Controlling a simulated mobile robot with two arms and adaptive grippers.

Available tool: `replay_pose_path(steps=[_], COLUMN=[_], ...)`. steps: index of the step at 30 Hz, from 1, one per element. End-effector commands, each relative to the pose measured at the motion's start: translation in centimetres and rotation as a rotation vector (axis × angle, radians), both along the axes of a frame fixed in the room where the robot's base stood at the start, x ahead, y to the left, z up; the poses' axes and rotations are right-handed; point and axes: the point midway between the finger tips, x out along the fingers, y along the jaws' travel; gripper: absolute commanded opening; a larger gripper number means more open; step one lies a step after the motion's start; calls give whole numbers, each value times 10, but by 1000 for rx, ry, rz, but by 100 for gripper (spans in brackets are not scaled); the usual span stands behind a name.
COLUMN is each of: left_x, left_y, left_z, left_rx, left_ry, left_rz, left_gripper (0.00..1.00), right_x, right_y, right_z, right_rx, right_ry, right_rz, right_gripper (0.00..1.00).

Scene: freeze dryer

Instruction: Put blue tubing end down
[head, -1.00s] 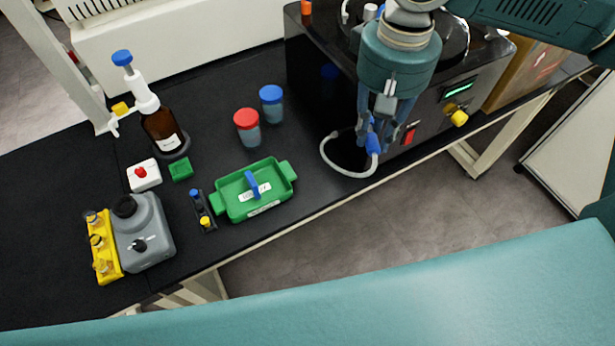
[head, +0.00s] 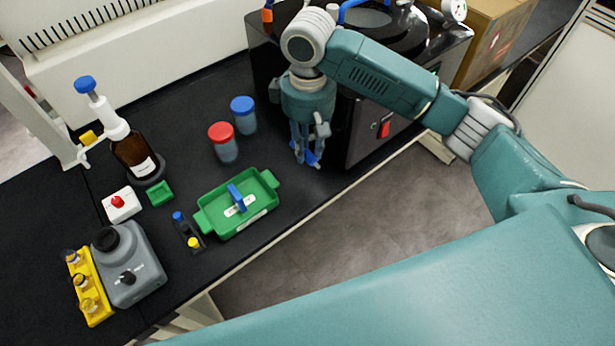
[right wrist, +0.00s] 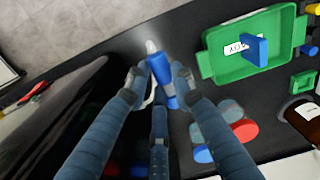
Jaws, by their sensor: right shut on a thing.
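My right gripper (head: 306,157) hangs down over the black bench, between the green tray and the black freeze dryer (head: 350,140). It is shut on the blue tubing end (head: 312,159), which shows low between the fingers. In the right wrist view the blue tubing end (right wrist: 162,78) sits between the fingertips of the gripper (right wrist: 157,80), its pale tip pointing away toward the bench edge. Most of the white tube is hidden behind the fingers and arm. I cannot tell whether the end touches the bench. My left gripper is not in view.
The green tray (head: 205,222) with a blue-handled item lies left of the gripper. A red-capped jar (head: 224,145) and a blue-capped jar (head: 243,118) stand behind it. A brown bottle (head: 133,155) and a grey device (head: 135,270) are farther left.

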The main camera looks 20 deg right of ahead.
Motion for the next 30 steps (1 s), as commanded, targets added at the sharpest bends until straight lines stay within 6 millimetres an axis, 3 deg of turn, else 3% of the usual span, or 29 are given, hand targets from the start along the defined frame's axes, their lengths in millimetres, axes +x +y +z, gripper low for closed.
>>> replay_pose_path(steps=[3,9,14,22,30], left_x=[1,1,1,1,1], left_y=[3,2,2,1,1], left_z=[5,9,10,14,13], left_rx=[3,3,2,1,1], left_ry=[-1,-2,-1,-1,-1], left_rz=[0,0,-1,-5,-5], left_gripper=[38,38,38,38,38], right_x=[-2,-1,0,0,0], right_y=[-1,0,0,-1,0], right_z=[-32,-71,-84,-120,-124], right_rx=[-3,-1,0,-1,0], right_ry=[5,2,0,0,-1], right_rz=[0,1,0,0,1], right_gripper=[0,0,0,0,0])
